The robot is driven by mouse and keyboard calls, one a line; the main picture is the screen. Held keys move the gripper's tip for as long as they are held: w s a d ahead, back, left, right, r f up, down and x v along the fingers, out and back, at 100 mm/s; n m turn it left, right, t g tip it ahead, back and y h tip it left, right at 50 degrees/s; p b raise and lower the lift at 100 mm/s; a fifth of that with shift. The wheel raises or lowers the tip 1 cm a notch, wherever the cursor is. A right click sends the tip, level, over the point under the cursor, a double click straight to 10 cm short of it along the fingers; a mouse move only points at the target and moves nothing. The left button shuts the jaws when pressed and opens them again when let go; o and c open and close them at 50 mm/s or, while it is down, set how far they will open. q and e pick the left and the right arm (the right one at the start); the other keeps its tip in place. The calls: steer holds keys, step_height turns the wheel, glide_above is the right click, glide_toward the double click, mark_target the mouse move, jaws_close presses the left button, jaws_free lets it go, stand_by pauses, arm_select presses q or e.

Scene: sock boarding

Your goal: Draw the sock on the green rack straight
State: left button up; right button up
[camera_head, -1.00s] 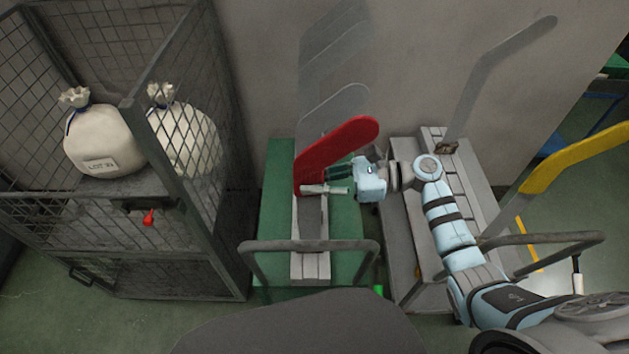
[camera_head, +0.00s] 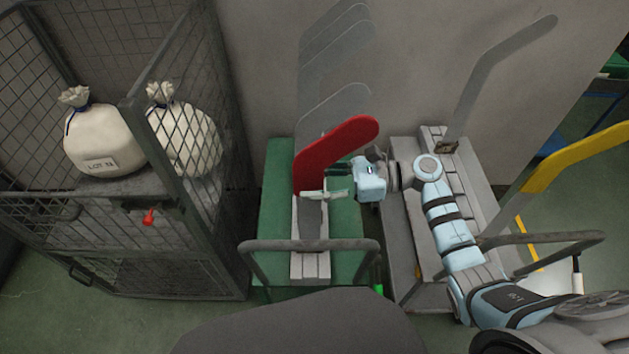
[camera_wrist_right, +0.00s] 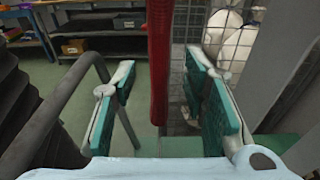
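The red sock (camera_head: 335,152) is on an upright flat board on the green rack (camera_head: 277,185). Its foot points up and right in the head view, and bare grey board (camera_head: 313,214) shows below its cuff. My right gripper (camera_head: 332,182) is at the lower part of the sock, coming from the right. In the right wrist view its two green-padded fingers (camera_wrist_right: 158,72) are apart. The sock's narrow edge (camera_wrist_right: 160,55) shows between them, with a visible gap on both sides. The fingers hide part of the cuff in the head view. My left gripper is not in view.
Bare grey boards (camera_head: 335,40) stand behind the sock. A grey rack (camera_head: 470,185) with a bare board stands right, and a yellow sock (camera_head: 575,160) further right. A mesh cage (camera_head: 215,245) with white sacks (camera_head: 100,140) is left. A rail (camera_head: 310,244) crosses the green rack's front.

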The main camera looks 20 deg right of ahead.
stand_by(0.3)
steer(key=f+v, duration=0.1)
steer(key=v, duration=0.8)
steer(key=shift+p, duration=0.45)
